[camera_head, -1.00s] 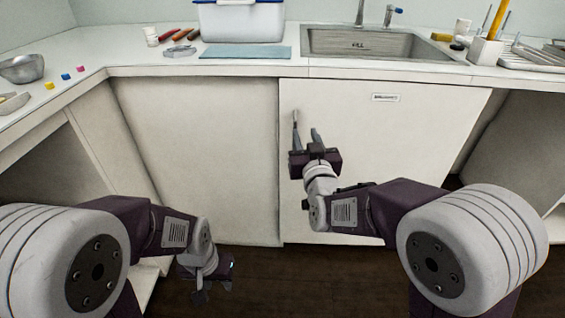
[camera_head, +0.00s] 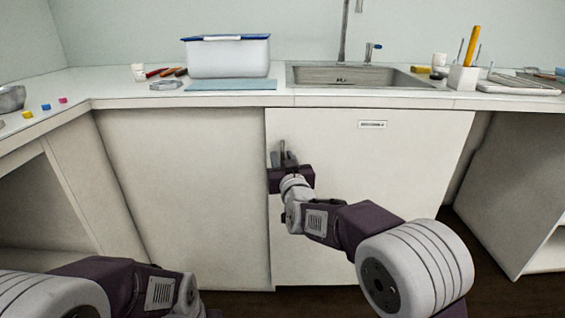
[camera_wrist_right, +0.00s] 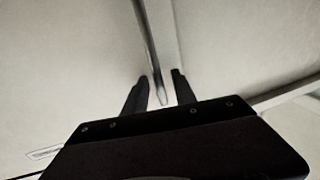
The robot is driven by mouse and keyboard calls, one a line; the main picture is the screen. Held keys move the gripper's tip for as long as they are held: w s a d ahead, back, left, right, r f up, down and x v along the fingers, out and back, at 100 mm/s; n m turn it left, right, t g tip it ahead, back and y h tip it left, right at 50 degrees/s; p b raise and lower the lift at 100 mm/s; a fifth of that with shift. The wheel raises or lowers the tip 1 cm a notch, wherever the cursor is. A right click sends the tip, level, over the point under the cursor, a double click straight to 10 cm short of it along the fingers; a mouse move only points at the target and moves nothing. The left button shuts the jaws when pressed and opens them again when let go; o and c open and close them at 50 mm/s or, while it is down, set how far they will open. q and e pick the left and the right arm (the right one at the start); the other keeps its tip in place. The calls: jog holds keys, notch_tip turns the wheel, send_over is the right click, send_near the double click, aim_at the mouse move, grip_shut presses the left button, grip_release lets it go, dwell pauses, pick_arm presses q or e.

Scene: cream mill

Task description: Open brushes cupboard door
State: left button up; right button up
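The cupboard door (camera_head: 385,190) under the sink is pale, with a small label (camera_head: 372,125) whose words are too small to read. It looks shut. Its slim upright handle (camera_head: 282,147) is near the upper left edge and also shows in the right wrist view (camera_wrist_right: 161,92). My right gripper (camera_head: 283,160) is at the handle, facing the door. In the right wrist view its two dark fingers (camera_wrist_right: 160,90) are apart, with the handle's end between them and gaps on both sides. My left gripper is below the picture; only its arm shows at lower left.
A pale panel (camera_head: 190,190) adjoins the door on the left. Above, the worktop holds a sink (camera_head: 350,76), a blue-lidded tub (camera_head: 228,58) and a tool pot (camera_head: 463,78). Dark floor lies below.

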jog(key=shift+c, duration=0.2)
grip_shut()
dwell(1.2)
